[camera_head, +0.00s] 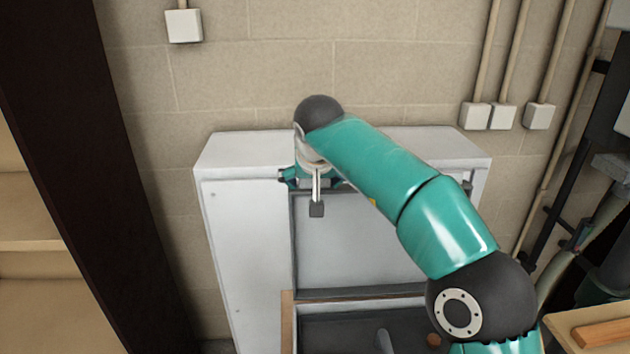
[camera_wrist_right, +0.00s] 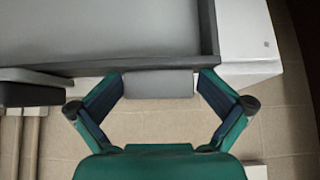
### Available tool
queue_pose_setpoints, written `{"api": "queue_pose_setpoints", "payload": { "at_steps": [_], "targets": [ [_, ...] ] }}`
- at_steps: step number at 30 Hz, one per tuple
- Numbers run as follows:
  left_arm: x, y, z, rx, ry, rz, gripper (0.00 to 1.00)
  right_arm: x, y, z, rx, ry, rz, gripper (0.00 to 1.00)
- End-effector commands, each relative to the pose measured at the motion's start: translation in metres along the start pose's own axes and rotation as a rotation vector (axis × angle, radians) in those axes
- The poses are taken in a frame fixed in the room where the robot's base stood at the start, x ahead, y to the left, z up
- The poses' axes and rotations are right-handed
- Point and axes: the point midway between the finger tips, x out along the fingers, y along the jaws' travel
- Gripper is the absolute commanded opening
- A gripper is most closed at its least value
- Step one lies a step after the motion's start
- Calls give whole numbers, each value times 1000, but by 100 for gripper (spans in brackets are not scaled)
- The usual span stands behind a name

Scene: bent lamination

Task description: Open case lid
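The case is the dark grey open box (camera_head: 360,328) at the bottom of the head view. Its lid (camera_head: 375,240) is a grey panel with a dark rim standing steeply up behind it. My right gripper (camera_head: 312,183) is at the lid's upper left edge. In the right wrist view, the lid (camera_wrist_right: 110,30) fills the top, and my right gripper's spread fingers (camera_wrist_right: 160,84) flank a light grey block at the rim. Firm contact on the block cannot be told. My left gripper is out of view.
A white cabinet (camera_head: 235,240) stands against the block wall behind the lid. A dark post (camera_head: 90,190) and wooden shelves (camera_head: 30,240) are at left. Conduits with white boxes (camera_head: 502,116) are on the wall. A wooden surface (camera_head: 590,320) is at lower right.

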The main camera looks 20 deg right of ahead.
Motion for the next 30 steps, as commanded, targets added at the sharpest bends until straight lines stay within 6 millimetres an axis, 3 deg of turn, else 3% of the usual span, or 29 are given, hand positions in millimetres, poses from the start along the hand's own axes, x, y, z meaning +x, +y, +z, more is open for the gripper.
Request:
{"api": "queue_pose_setpoints", "payload": {
  "at_steps": [7, 21, 30],
  "targets": [
    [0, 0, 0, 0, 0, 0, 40, -8, 0, 3, -6, -9, 4, 92],
    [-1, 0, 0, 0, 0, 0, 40, -97, 0, 0, 0, 1, 0, 92],
    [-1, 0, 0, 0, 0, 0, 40, -119, 0, 1, 0, -1, 1, 92]
  ]
}}
